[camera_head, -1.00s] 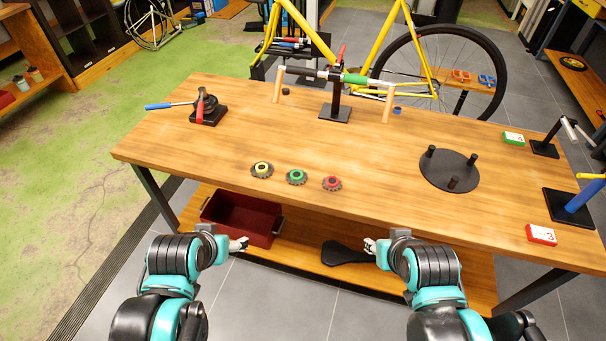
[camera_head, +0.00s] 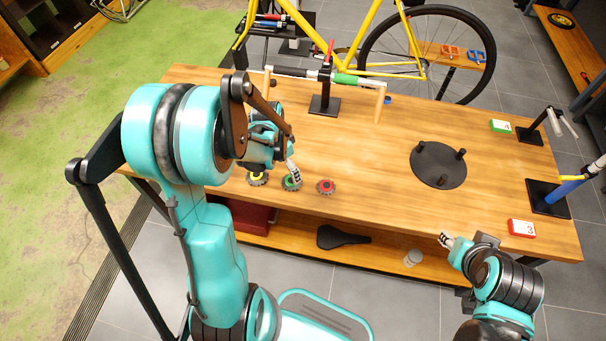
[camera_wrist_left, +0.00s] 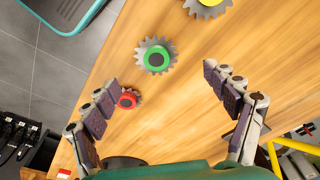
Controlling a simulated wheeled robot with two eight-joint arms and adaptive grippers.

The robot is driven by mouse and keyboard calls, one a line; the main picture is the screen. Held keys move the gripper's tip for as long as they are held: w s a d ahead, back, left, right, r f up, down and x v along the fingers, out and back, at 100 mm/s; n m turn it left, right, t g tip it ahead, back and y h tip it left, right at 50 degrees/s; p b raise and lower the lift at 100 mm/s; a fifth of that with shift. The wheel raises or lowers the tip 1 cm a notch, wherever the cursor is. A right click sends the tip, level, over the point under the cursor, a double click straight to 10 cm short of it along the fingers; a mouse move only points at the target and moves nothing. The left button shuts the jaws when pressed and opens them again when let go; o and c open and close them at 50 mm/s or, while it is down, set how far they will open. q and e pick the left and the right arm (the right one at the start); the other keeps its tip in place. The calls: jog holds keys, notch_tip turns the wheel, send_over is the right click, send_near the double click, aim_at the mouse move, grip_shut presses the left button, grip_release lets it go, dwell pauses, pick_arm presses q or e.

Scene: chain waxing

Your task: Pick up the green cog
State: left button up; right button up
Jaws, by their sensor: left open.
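The green cog (camera_head: 291,184) lies flat on the wooden table, between the yellow cog (camera_head: 257,180) and the red cog (camera_head: 326,187). My left gripper (camera_head: 287,168) is above the table beside the green cog, and one finger overlaps its edge in the head view. In the left wrist view, the green cog (camera_wrist_left: 155,56) is a toothed grey disc with a green ring, just beyond the gap between my open left fingers (camera_wrist_left: 158,82). The red cog (camera_wrist_left: 129,99) shows beside one finger. No cog is held. My right gripper (camera_head: 446,240) hangs near the table's front edge; its jaw opening is unclear.
A round black plate with pegs (camera_head: 439,166) stands to the right. Red and green numbered boxes (camera_head: 522,228) lie at the right. A bike stand (camera_head: 323,104) is at the table's back. A saddle (camera_head: 341,237) lies on the lower shelf. The table's middle is clear.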

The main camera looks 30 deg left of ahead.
aim_at(291, 180)
pick_arm(q)
jog(key=f+b, duration=0.1)
jog(key=f, duration=0.1)
jog(key=f+b, duration=0.1)
jog(key=f, duration=0.1)
jog(key=d+f+b, duration=0.1)
jog(key=f, duration=0.2)
jog(key=shift+w, duration=0.4)
jog(key=c, duration=1.3)
